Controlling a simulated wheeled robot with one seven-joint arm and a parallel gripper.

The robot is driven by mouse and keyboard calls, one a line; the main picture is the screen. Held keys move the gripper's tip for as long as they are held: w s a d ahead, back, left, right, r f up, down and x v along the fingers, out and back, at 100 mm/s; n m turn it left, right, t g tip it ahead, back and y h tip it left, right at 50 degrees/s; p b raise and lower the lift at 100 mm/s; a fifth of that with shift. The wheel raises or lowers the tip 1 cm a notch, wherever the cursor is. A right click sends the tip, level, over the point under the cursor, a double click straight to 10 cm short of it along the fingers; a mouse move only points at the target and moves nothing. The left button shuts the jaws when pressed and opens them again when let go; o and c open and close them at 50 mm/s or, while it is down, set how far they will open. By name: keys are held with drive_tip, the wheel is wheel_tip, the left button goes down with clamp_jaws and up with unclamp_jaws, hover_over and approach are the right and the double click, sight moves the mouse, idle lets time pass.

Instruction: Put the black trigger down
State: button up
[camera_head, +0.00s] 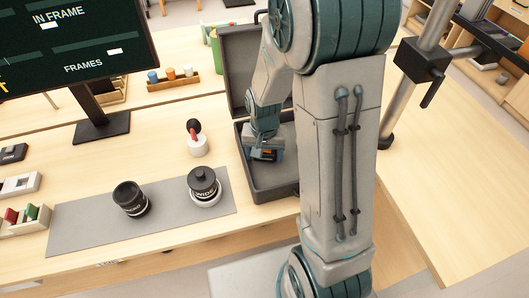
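My gripper (264,151) points down into the open dark grey case (276,190), near its left inner side. A small dark thing (268,156) with a touch of blue and orange shows right at the fingertips. It may be the black trigger, but it is too small and too covered to be sure. I cannot tell whether the fingers are closed on it or whether it touches the case floor. My arm hides the right part of the case.
Left of the case, a grey mat (85,229) bears two black lens-like cylinders (131,199) (204,186). A red-and-black handled thing on a white base (196,140) stands behind. A monitor (75,45) is at back left. A metal stand (408,80) rises at right.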

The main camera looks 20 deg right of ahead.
sight(264, 153)
wheel_tip(264, 153, up, 11)
drive_tip(key=s+r+n+t, duration=0.2)
drive_tip(key=s+r+n, duration=0.2)
drive_tip(key=s, duration=0.9)
wheel_tip(264, 153, up, 3)
drive_tip(key=shift+d+r+t+p, duration=0.2)
drive_tip(key=shift+d+t+p, duration=0.05)
drive_tip(key=shift+t+p, duration=0.1)
drive_tip(key=shift+s, duration=0.1)
idle(0.8)
